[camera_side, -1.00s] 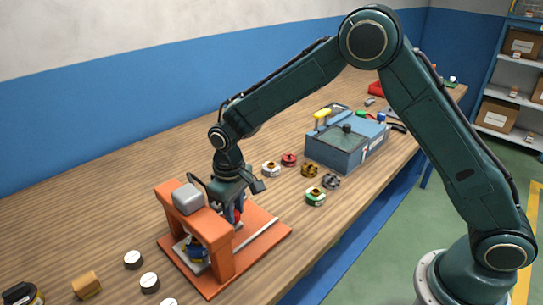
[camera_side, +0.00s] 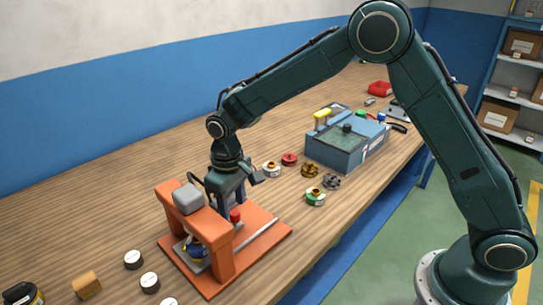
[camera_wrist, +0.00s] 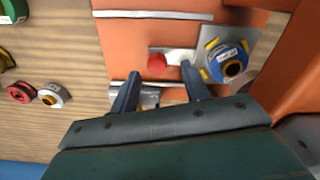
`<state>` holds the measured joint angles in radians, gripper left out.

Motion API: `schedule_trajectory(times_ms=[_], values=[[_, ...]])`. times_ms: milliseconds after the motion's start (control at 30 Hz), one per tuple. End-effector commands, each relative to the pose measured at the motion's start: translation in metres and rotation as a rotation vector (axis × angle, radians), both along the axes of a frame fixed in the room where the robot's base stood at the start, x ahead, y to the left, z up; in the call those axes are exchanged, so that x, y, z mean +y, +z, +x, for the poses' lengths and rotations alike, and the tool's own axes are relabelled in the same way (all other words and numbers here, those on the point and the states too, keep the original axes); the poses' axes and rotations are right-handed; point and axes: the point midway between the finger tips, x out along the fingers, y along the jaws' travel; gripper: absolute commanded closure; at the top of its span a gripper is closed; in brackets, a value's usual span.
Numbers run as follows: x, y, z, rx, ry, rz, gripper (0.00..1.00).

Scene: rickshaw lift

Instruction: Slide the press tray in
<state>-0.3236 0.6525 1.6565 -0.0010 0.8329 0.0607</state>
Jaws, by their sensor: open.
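The orange press (camera_side: 220,262) stands on the bench with a grey block on top of its arch. The metal press tray (camera_side: 186,255) is at the arch, carrying a blue and yellow round part (camera_side: 196,247). In the wrist view the tray (camera_wrist: 247,38) shows beside the press post, with the part (camera_wrist: 229,60) on it. Its arm leads to a red knob (camera_wrist: 157,65), also seen in the side view (camera_side: 235,215). My gripper (camera_side: 229,205) is open above the press base near the knob. In the wrist view its fingers (camera_wrist: 160,92) are apart, with the knob beyond them.
Two metal rails (camera_wrist: 153,14) run along the orange base. A blue box (camera_side: 345,150) stands further back on the bench, with several round parts (camera_side: 315,197) before it.

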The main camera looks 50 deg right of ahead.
Motion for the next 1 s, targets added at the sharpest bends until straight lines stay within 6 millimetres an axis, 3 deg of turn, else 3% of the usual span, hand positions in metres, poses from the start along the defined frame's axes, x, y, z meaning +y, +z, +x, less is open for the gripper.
schedule_trajectory(times_ms=[600, 1000], values=[[0.001, 0.099, 0.001, -0.005, 0.003, 0.003, 0.54], [0.001, 0.114, 0.0, -0.003, 0.003, 0.003, 0.54]])
